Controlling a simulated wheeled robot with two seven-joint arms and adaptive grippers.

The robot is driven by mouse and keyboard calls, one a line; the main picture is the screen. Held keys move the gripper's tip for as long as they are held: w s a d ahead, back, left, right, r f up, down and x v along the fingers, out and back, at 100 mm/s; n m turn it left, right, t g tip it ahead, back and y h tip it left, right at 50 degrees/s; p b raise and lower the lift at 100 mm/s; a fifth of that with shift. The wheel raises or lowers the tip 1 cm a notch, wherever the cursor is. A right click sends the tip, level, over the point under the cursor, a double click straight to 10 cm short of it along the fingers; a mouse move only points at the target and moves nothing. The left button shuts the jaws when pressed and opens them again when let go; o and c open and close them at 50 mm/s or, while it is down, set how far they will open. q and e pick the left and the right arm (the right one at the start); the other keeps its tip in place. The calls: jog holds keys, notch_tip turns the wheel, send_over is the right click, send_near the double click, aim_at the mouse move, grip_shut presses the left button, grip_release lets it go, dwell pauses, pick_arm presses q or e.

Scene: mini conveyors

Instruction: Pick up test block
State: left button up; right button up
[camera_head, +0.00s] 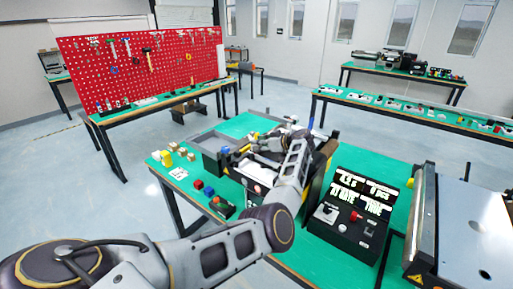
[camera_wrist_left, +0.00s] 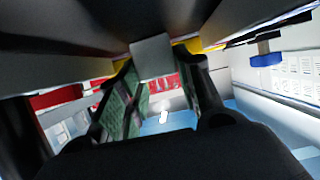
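My left gripper (camera_head: 243,152) is at the far side of the green table, low over the grey conveyor unit. In the left wrist view its two fingers (camera_wrist_left: 156,68) stand apart. A small light grey block (camera_wrist_left: 152,56) shows between or just beyond the fingertips; I cannot tell whether they touch it, or whether it is the test block. None is clearly marked as the test block. My right gripper is not in view.
A black control box (camera_head: 345,228) with lit displays stands right of the arm. A large metal-topped machine (camera_head: 470,225) is at the right edge. A grey bin (camera_head: 207,140) is at the table's back left. Small tan boxes (camera_head: 190,157) lie near the left edge.

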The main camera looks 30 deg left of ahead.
pick_arm(q)
jog(key=c, duration=0.4)
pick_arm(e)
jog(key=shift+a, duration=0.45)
pick_arm(q)
notch_tip(320, 180, up, 18)
jog(key=b, duration=0.2)
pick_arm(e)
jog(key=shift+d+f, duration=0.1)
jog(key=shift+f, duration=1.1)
